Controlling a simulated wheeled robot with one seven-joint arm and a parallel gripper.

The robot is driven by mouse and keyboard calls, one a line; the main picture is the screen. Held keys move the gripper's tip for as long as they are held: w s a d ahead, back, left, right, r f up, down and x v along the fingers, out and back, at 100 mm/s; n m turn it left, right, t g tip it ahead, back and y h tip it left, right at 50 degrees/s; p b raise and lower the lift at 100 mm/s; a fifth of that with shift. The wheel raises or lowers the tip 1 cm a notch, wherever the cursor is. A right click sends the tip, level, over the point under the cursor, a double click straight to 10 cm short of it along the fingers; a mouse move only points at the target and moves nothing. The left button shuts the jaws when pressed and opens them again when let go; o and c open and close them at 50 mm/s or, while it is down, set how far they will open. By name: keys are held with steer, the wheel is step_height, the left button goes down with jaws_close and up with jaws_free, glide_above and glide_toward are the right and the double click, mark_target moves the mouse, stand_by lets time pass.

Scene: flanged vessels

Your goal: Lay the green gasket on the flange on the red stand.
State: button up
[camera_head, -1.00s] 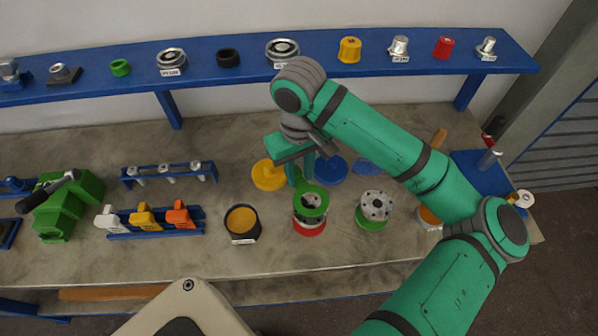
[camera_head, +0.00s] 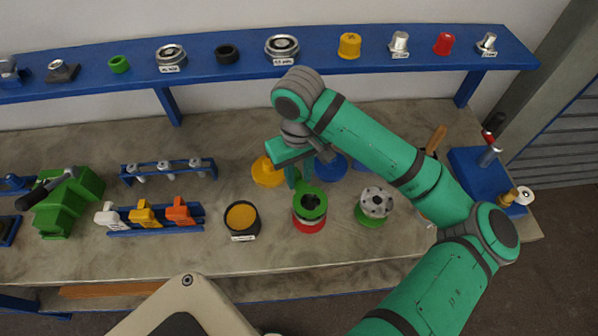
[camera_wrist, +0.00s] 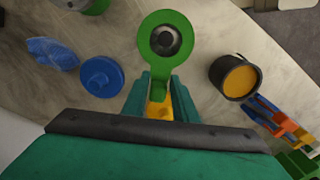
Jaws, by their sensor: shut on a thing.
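The green gasket (camera_head: 322,205) is a flat ring with a tab. My gripper (camera_head: 300,181) is shut on the tab, at the ring's far side. In the wrist view the tab runs between the two fingers of my gripper (camera_wrist: 161,97), and the gasket ring (camera_wrist: 146,40) lies ahead of them. The ring is over the grey flange (camera_head: 311,219) on the red stand (camera_head: 310,228) and hides most of its top. A dark bore with a grey rim shows through the ring's hole. I cannot tell whether the gasket touches the flange.
Another grey flange (camera_head: 376,201) on a green stand is close on the right. A black cup with orange contents (camera_head: 241,219) is on the left. A yellow disc (camera_head: 266,172) and a blue disc (camera_head: 333,167) lie behind. The table's front is clear.

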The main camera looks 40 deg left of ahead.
steer(key=shift+d+f, duration=0.15)
steer(key=shift+f, duration=0.4)
steer(key=shift+f, duration=0.35)
steer(key=o, duration=1)
steer(key=shift+c, duration=0.2)
steer(key=shift+w+r, duration=0.15)
steer(key=shift+r, duration=0.2)
step_height(320, 180, up, 10)
